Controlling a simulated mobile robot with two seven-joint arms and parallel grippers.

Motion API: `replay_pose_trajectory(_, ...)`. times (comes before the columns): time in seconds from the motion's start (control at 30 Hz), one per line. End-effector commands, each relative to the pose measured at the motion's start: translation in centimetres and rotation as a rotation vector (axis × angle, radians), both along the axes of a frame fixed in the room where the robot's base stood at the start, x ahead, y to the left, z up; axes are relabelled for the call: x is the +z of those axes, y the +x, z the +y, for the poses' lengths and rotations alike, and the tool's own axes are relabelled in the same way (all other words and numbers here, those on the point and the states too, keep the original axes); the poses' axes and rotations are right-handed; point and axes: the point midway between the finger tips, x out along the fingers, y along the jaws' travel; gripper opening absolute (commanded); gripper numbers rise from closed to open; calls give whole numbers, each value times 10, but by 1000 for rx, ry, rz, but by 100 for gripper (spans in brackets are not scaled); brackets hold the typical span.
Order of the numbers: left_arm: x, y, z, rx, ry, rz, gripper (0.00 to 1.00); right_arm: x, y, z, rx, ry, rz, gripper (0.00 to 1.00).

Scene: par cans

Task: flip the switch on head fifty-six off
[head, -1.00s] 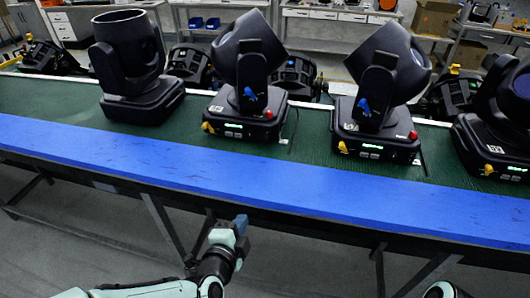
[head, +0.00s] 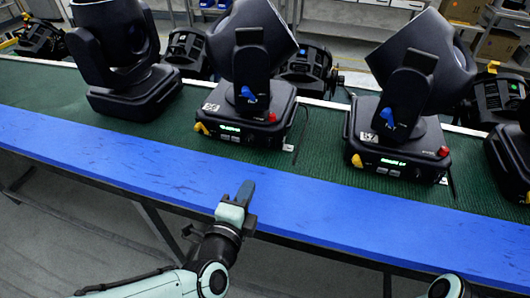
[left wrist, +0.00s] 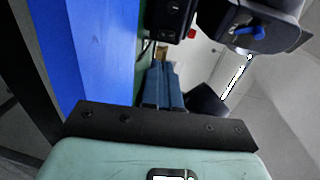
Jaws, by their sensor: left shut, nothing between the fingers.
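Several black moving-head lights stand in a row on the green bench top. The middle head (head: 245,120) and the head to its right (head: 400,145) each have a lit green display, a yellow piece at the left and a red piece at the right of the base. Their number labels are too small to read, so I cannot tell which is fifty-six. My left gripper (head: 246,190) is shut and empty, over the blue front strip, below and apart from the middle head. In the left wrist view its fingers (left wrist: 163,80) point towards a black base (left wrist: 170,15) with a red piece (left wrist: 191,33).
A third head (head: 125,70) stands at the left, and another is cut off at the right edge. More black fixtures (head: 305,65) stand behind the row. The blue strip (head: 100,150) along the bench's front is clear. Shelves with boxes (head: 500,45) are at the back.

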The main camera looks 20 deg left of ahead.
Motion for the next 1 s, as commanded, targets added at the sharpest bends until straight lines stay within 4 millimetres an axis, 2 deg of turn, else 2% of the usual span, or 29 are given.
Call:
replay_pose_trajectory(0.17, 1, 9, 0, 1, -1, 6, 0, 14, 1, 0, 2, 1, 2, 43)
replay_pose_trajectory(0.33, 0, 26, -1, -1, -1, 6, 0, 36, 4, 0, 4, 2, 7, 43)
replay_pose_trajectory(0.47, -9, 54, -2, 1, -3, 4, 0, 32, 3, 0, 4, 3, 9, 43)
replay_pose_trajectory(0.7, -16, 103, -3, 0, -2, 3, 0, 37, 4, 0, 4, 2, 8, 43)
replay_pose_trajectory(0.8, -17, 119, -3, 1, -3, 2, 0, 40, 5, 0, 4, 2, 7, 43)
replay_pose_trajectory(1.0, -18, 136, -4, 0, -2, 0, 0, 42, 6, 0, 4, 3, 6, 43)
